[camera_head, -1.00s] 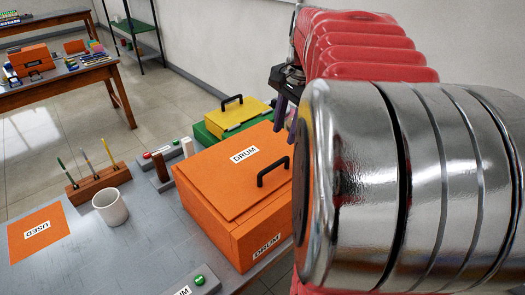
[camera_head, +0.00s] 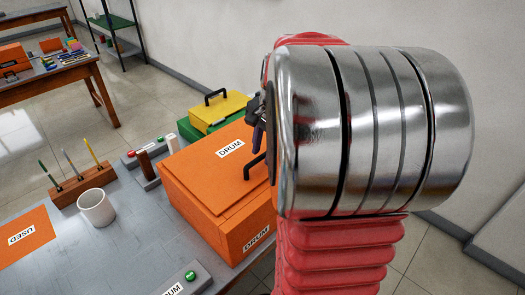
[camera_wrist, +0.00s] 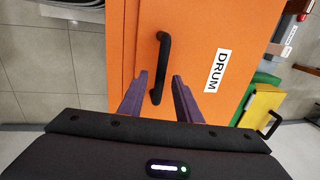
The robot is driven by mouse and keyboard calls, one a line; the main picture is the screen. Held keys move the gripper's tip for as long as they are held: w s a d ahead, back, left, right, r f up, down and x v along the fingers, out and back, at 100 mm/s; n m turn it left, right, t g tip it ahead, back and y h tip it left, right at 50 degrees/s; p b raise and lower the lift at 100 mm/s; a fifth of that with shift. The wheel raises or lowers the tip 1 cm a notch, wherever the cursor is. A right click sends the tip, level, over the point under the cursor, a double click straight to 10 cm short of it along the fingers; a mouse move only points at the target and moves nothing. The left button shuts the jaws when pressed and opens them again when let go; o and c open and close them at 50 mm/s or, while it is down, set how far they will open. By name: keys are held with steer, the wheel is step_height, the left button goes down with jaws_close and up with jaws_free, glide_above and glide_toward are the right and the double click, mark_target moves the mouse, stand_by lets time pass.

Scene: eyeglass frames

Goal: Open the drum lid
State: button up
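The orange drum box (camera_head: 238,236) stands on the grey table, with DRUM labels on its lid and front. Its lid (camera_head: 205,170) is shut. The black lid handle (camera_head: 254,166) is partly hidden behind my arm in the head view. In the wrist view the handle (camera_wrist: 161,68) stands up from the orange lid (camera_wrist: 195,30). My gripper (camera_wrist: 158,78) is open, with one purple finger on each side of the handle's near end. I cannot tell whether either finger touches it. In the head view my gripper is mostly hidden behind my silver and red arm.
A yellow-lidded green box (camera_head: 222,112) stands behind the drum box. A white mug (camera_head: 97,208), a wooden holder with brushes (camera_head: 82,185) and an orange USED mat (camera_head: 25,240) are on the table's left. A grey DRUM button block (camera_head: 185,283) sits in front.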

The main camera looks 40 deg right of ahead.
steer(key=shift+c, duration=0.2)
jaws_close()
stand_by(0.3)
